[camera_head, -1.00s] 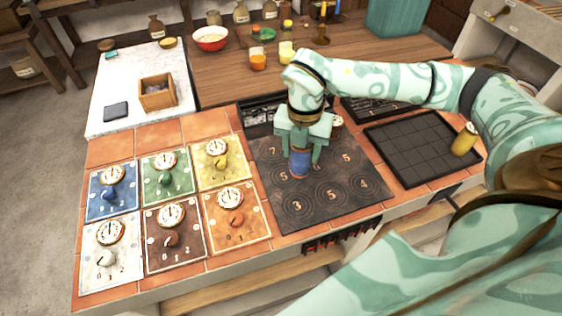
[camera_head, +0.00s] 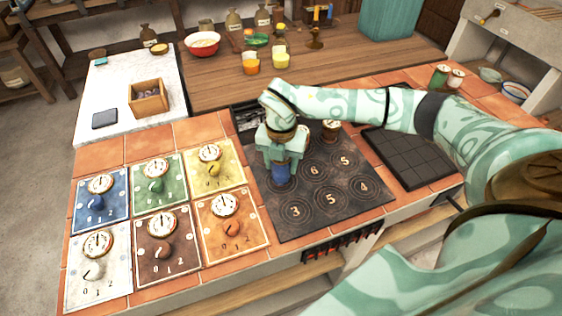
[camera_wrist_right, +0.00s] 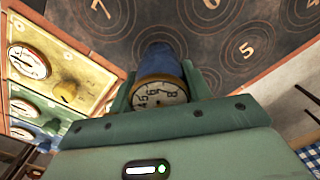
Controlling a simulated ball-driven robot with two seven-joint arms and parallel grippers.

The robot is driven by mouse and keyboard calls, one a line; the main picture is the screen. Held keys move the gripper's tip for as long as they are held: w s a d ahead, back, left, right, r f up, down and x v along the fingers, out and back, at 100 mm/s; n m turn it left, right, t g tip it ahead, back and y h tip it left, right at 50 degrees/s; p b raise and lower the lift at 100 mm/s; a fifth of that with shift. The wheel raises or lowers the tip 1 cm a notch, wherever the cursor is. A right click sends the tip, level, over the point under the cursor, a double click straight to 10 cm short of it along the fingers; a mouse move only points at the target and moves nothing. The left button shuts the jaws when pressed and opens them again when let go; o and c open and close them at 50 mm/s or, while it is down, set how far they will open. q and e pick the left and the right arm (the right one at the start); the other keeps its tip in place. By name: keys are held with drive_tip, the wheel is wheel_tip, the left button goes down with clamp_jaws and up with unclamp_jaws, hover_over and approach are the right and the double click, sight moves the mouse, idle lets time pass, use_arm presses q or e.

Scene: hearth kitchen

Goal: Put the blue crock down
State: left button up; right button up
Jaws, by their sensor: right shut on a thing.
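The blue crock (camera_head: 281,173) is upright between the fingers of my right gripper (camera_head: 283,160), over the left part of the dark hob (camera_head: 345,209), behind the ring marked 3. In the right wrist view the blue crock (camera_wrist_right: 160,62) has a round numbered dial on its near end. My right gripper (camera_wrist_right: 162,92) is shut around it, a finger on each side. I cannot tell whether its base touches the hob. My left gripper is not in view.
Another crock with a dial top (camera_head: 330,130) stands at the back of the hob. Rings 3, 4, 5 and 6 are clear. Coloured dial panels (camera_head: 233,222) lie left of the hob, and a black gridded tray (camera_head: 408,158) lies right.

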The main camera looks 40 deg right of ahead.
drive_tip(key=o, duration=1.2)
drive_tip(key=shift+f, duration=0.1)
drive_tip(key=shift+o, duration=0.2)
wheel_tip(320, 180, up, 12)
drive_tip(key=p, duration=0.3)
drive_tip(key=shift+r, duration=0.2)
